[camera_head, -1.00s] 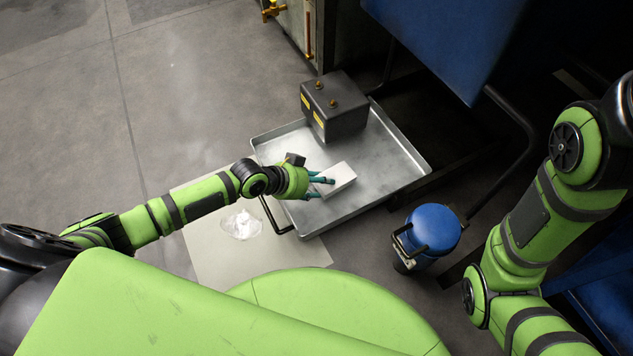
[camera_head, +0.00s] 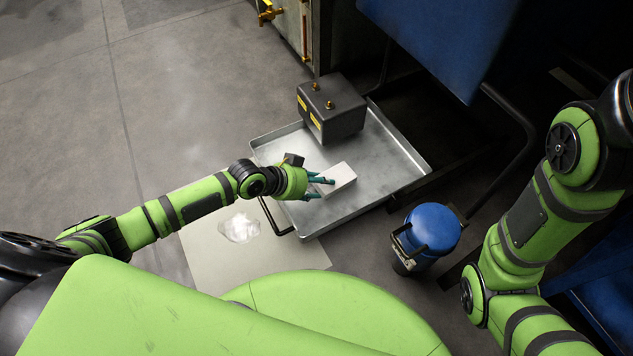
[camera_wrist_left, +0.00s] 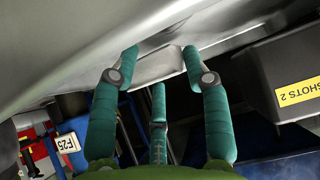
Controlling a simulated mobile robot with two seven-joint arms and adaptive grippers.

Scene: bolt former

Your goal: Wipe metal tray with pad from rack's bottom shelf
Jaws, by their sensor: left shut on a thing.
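The metal tray (camera_head: 381,150) lies on the floor at the machine's foot, with a raised rim and a dark handle at its near left edge. My left gripper (camera_head: 324,187) is over the tray's near left part, shut on a white block-shaped pad (camera_head: 337,178). I cannot tell whether the pad touches the tray floor. In the left wrist view the teal fingers (camera_wrist_left: 160,62) reach to a pale surface; the pad's outline is unclear there. My right arm shows at the right; its gripper is out of view.
A dark box (camera_head: 332,108) with yellow labels stands at the tray's back left. A blue-lidded canister (camera_head: 432,229) stands right of the tray. A pale sheet (camera_head: 207,258) with a clear, crumpled-looking patch (camera_head: 239,228) lies in front of it. A blue machine part (camera_head: 440,40) overhangs the back right.

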